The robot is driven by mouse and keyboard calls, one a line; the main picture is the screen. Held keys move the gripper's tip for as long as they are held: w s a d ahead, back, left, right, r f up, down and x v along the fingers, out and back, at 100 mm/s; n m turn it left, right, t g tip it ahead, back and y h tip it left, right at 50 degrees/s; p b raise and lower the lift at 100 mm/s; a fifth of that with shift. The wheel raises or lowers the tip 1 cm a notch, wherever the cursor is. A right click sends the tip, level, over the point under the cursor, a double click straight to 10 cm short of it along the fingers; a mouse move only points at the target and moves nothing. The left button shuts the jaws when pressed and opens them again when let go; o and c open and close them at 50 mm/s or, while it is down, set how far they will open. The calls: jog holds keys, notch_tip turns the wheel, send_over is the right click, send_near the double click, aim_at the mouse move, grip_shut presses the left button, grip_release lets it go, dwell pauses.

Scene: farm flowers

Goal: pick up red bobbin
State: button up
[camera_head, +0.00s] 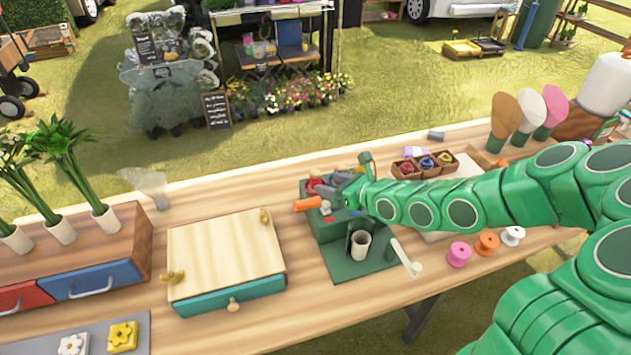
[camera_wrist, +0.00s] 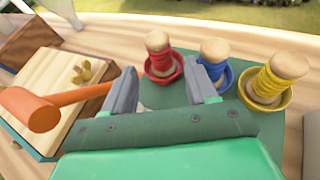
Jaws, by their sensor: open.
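The red bobbin (camera_wrist: 161,62) has red thread around a pale wooden spool. It stands upright in a red dish on a green surface in the wrist view. My gripper (camera_wrist: 163,82) is open, with its two grey fingers apart. The bobbin shows in the gap between them, beyond the fingers, and nothing is held. In the head view my gripper (camera_head: 335,184) is over the green stand, and a red part of the bobbin (camera_head: 316,185) shows beside the fingers.
A blue bobbin (camera_wrist: 216,62) stands close by the right finger, with a yellow bobbin (camera_wrist: 270,80) farther right. An orange handle (camera_wrist: 38,108) sticks out at left. A wooden box (camera_head: 225,250) stands left of the stand. Loose pink, orange and white spools (camera_head: 486,243) lie at right.

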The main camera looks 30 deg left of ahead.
aim_at(319, 180)
jog(key=shift+x, duration=2.6)
jog(key=shift+c, duration=0.5)
grip_shut()
jog(key=shift+r, duration=0.1)
jog(key=shift+r, duration=4.95)
